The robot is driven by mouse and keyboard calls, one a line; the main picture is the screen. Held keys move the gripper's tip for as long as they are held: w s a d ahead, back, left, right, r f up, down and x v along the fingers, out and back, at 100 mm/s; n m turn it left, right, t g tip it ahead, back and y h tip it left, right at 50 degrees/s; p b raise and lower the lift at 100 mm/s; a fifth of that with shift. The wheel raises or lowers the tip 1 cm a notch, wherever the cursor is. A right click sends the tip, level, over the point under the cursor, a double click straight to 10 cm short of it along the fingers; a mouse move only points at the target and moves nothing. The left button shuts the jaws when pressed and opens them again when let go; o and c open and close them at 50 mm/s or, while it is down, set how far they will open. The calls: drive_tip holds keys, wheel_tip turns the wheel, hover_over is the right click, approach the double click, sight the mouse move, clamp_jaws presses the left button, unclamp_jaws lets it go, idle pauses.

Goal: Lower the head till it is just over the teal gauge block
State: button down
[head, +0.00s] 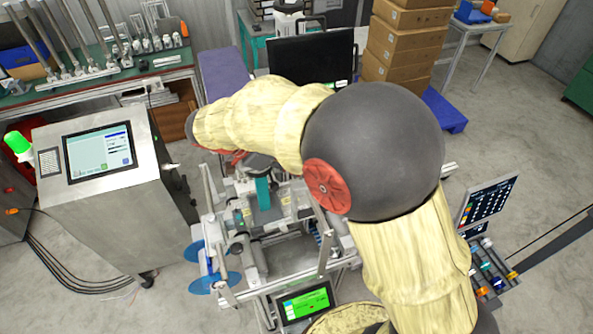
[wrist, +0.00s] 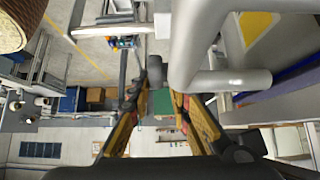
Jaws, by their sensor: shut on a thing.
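The teal gauge block (head: 263,192) stands upright in the middle of the machine frame (head: 262,283) in the head view, its top close under my arm. My gripper shows in the wrist view (wrist: 157,88), its two yellow-edged fingers on either side of a dark grey round knob (wrist: 154,69), shut on it. In the head view my arm covers most of the gripper and the knob. The machine's head cannot be made out clearly behind my arm, so its gap over the block cannot be told.
A large grey pipe (wrist: 205,45) passes close to the right finger in the wrist view. A touchscreen console (head: 99,152) stands left of the machine, blue reels (head: 215,284) hang at its left side, and a green-lit screen (head: 305,302) is at its front.

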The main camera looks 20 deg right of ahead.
drive_tip(key=shift+s+r, duration=0.15)
drive_tip(key=shift+r, duration=0.05)
idle(0.4)
drive_tip(key=c, duration=1.8)
unclamp_jaws()
drive_tip(key=shift+s, duration=0.2)
drive_tip(key=shift+w, duration=0.1)
drive_tip(key=v, duration=1.2)
drive_tip(key=shift+a+f, duration=0.15)
drive_tip(key=shift+a, duration=0.05)
